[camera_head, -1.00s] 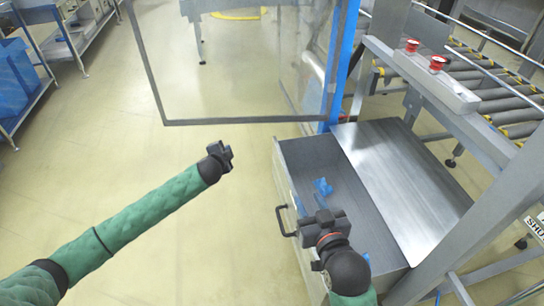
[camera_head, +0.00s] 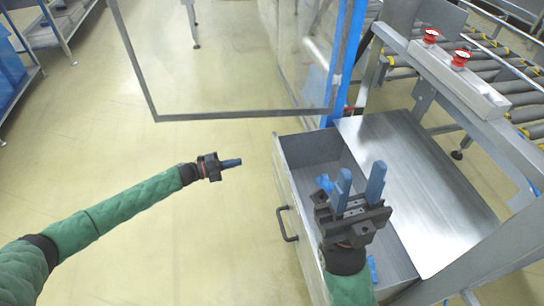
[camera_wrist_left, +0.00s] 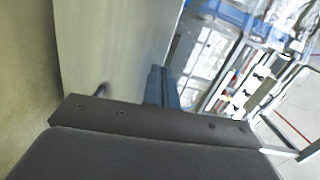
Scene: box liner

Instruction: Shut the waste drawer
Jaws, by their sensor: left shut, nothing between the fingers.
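The waste drawer (camera_head: 287,196) is a grey metal box pulled out from under the steel top at centre right, with a dark handle (camera_head: 287,224) on its left-facing front. Blue scraps (camera_head: 325,183) lie inside, partly hidden by my right gripper. My left gripper (camera_head: 231,163) is shut and empty, left of the drawer and apart from it, fingers pointing right. In the left wrist view its blue fingers (camera_wrist_left: 160,88) are together, with a pale panel beside them. My right gripper (camera_head: 358,184) is over the drawer, its two blue fingers apart with nothing seen between them.
A clear framed panel (camera_head: 230,60) hangs at the top, and a blue post (camera_head: 345,70) stands behind the drawer. A flat steel surface (camera_head: 415,185) and a roller conveyor (camera_head: 500,85) are at the right. The floor left of the drawer is clear.

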